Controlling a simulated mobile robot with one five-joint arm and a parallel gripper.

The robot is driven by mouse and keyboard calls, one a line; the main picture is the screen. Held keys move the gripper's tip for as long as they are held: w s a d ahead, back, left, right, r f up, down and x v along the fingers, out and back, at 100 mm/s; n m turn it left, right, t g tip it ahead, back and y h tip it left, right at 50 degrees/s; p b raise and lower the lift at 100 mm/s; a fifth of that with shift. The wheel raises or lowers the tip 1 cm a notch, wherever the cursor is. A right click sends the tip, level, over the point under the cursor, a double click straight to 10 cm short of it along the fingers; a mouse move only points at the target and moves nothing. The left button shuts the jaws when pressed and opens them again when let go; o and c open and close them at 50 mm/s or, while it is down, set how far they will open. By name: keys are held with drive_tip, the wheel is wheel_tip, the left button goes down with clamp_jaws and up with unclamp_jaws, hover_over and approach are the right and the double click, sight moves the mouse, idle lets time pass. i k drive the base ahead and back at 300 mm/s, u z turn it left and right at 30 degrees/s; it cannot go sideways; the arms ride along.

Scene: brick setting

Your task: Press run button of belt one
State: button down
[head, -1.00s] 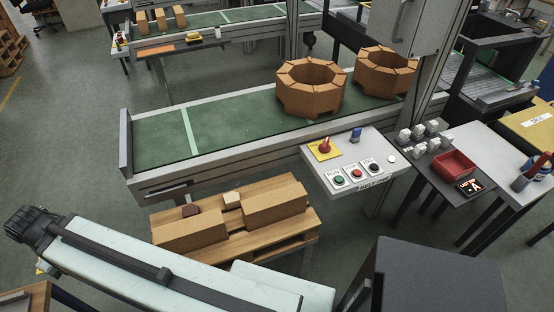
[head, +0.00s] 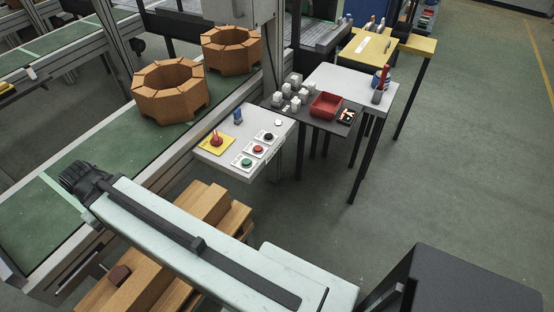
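A light grey control panel (head: 205,156) stands at the near side of the green belt (head: 105,150). On it, a green button (head: 247,162), a red button (head: 258,149) and a black button (head: 268,137) sit in a row on small white plates. Their lettering is too small to read now. A red knob (head: 216,138) on a yellow plate is to their left. My pale arm crosses the lower left, below the panel and apart from it in the picture. Its dark joint is at the upper left end; no gripper fingers show.
Two brown brick rings (head: 170,92) stand on the belt. A pallet with brown blocks (head: 150,285) lies partly behind my arm. Right of the panel, a dark table (head: 318,123) holds white blocks and a red tray (head: 326,106).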

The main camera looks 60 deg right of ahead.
sight(246, 162)
drive_tip(key=z, duration=1.35)
drive_tip(key=i, duration=0.3)
drive_tip(key=u, duration=1.1)
drive_tip(key=k, duration=1.15)
drive_tip(key=z, duration=0.75)
drive_tip(key=i, duration=1)
drive_tip(key=z, duration=0.05)
